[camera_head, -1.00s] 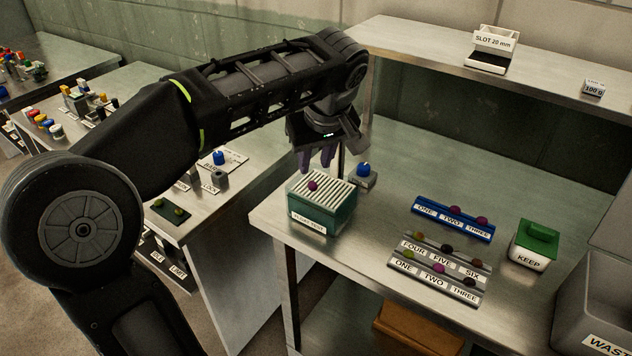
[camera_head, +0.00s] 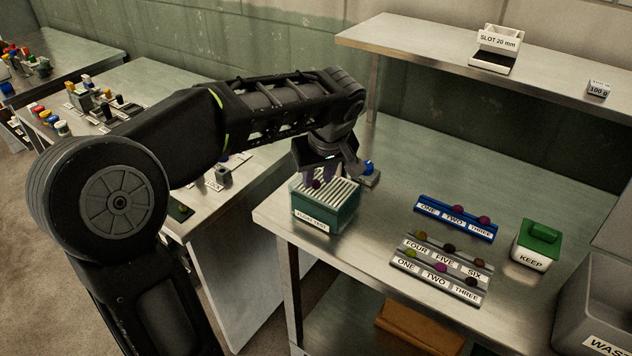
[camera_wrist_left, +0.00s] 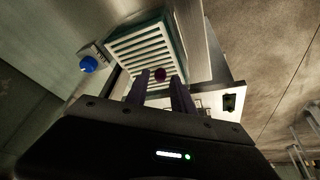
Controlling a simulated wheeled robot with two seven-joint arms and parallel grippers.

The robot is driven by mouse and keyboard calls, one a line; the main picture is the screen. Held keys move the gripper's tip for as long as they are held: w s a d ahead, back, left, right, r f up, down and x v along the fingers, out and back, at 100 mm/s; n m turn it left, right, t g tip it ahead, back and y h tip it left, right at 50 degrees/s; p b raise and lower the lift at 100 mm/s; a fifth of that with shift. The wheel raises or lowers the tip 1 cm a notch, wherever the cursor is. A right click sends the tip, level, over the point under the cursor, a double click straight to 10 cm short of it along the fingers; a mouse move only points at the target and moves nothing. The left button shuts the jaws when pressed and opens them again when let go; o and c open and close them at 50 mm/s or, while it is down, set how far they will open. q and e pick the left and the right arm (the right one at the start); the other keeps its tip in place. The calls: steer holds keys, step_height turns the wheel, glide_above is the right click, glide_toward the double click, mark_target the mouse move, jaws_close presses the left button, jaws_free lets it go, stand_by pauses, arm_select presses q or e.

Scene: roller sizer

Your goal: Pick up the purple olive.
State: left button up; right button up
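A purple olive (camera_head: 317,184) sits on the white slatted top of a green box (camera_head: 325,213) near the table's left edge. In the left wrist view the olive (camera_wrist_left: 160,74) shows between the tips of my two fingers. My left gripper (camera_head: 318,177) is open and points down at the box top, right by the olive. Gaps show on both sides of the olive in the wrist view (camera_wrist_left: 159,82). The fingers partly overlap the slats. My right gripper is not in view.
A blue-knobbed block (camera_head: 368,170) stands just behind the box. To the right are a blue rack (camera_head: 455,226) and grey racks (camera_head: 438,284) with several olives, a green-lidded KEEP box (camera_head: 535,244) and a grey bin (camera_head: 592,310). A shelf (camera_head: 420,45) spans the back.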

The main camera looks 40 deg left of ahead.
arm_select(q)
steer(key=shift+w+a+f, duration=0.15)
steer(key=shift+a+f, duration=0.05)
steer(key=shift+f, duration=0.4)
steer(key=shift+c, duration=0.2)
steer(key=c, duration=0.5)
